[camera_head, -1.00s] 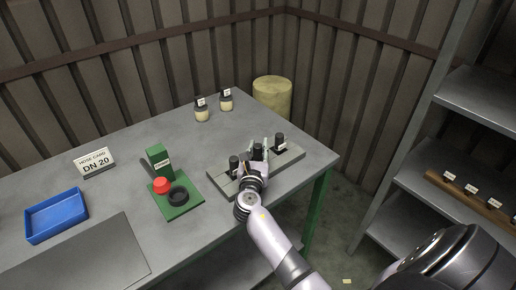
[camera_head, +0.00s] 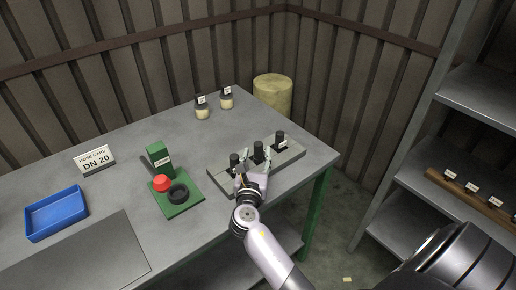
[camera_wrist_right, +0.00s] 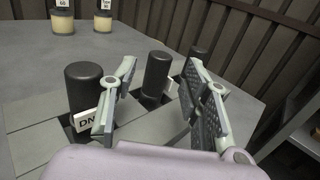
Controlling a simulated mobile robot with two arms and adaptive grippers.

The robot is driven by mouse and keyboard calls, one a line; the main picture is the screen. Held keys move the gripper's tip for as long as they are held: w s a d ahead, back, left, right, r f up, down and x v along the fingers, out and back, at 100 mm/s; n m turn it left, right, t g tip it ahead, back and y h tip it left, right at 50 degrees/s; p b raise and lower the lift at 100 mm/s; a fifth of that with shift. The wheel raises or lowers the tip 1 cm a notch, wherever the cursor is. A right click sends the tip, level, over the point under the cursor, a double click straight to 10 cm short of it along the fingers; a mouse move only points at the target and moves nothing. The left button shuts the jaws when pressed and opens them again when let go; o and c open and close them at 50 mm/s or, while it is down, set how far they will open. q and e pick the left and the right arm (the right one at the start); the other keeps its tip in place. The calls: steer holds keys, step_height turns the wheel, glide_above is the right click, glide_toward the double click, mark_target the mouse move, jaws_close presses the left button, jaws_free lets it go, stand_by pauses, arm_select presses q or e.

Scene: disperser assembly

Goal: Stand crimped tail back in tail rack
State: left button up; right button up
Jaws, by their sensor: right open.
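The tail rack (camera_head: 218,179) is a grey block along the table's right front edge. Three black tails stand upright in it: a left one (camera_head: 234,159), a middle one (camera_head: 258,149) and a right one (camera_head: 280,137). My right gripper (camera_head: 255,160) is open and empty on the near side of the middle tail. In the right wrist view, the middle tail (camera_wrist_right: 156,73) shows between the spread fingers, with a gap on each side. The left tail (camera_wrist_right: 84,88) stands outside the left finger. The right finger partly hides the right tail (camera_wrist_right: 199,54). My left gripper is not in view.
A green crimping station (camera_head: 194,200) with a red button (camera_head: 161,183) stands left of the rack. Two labelled jars (camera_head: 201,112) are at the back. A blue tray (camera_head: 56,213) and a hose card (camera_head: 95,160) are at the left. Shelves stand at the right.

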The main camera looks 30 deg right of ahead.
steer(key=v, duration=0.7)
steer(key=shift+w+b, duration=0.1)
steer(key=shift+b, duration=0.25)
